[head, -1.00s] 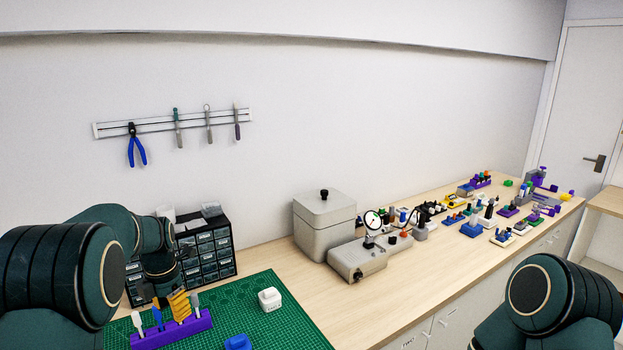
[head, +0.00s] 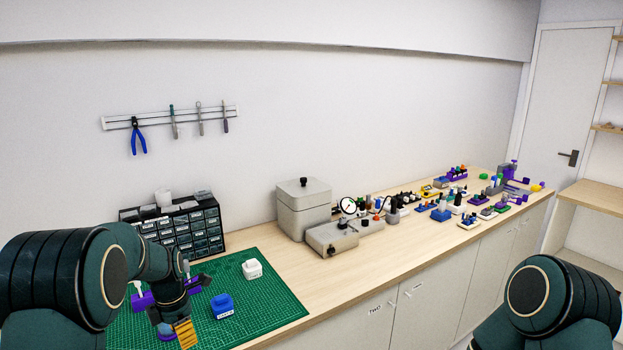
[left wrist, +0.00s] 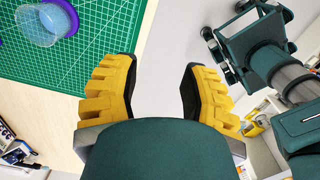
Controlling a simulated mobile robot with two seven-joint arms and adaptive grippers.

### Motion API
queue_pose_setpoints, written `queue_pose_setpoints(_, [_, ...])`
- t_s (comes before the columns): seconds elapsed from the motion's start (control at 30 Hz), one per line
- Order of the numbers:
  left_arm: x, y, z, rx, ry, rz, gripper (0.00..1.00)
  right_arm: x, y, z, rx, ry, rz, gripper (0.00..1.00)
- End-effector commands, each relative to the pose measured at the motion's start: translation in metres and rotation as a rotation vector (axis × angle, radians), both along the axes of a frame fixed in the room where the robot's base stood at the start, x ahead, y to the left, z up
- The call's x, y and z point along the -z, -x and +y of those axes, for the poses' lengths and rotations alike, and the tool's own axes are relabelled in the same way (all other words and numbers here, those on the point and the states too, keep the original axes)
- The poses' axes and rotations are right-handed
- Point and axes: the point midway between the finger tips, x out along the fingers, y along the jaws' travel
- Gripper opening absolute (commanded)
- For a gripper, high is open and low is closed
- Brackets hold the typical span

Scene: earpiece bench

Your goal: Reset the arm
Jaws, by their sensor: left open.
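My left gripper (head: 182,332) has yellow ridged fingers and is low over the front of the green mat, in front of the purple tool rack. In the left wrist view its fingers (left wrist: 160,88) stand apart with nothing between them. The purple rack (head: 143,301) is partly hidden behind my left arm. My right arm shows at the lower right of the head view, but its gripper is out of view.
The green cutting mat (head: 285,305) holds a blue block (head: 222,306) and a white block (head: 252,269). A clear-domed purple item (left wrist: 42,18) shows in the left wrist view. A drawer cabinet (head: 180,233) stands behind; a grey box (head: 303,210) is farther right.

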Motion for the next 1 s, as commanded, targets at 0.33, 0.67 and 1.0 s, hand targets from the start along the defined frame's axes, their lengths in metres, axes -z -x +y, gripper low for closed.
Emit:
queue_pose_setpoints(0.33, [0.151,0.066,-0.066,0.789,0.046,-0.080,0.44,0.028,0.001,0.002,-0.004,0.002,0.005,0.44])
queue_pose_setpoints(0.67, [0.235,0.162,-0.146,1.580,0.046,-0.270,0.44,0.053,0.003,0.003,-0.007,0.004,0.011,0.44])
queue_pose_setpoints(1.0, [0.249,0.226,-0.194,2.069,-0.030,-0.453,0.44,0.066,0.004,0.004,-0.010,0.006,0.013,0.44])
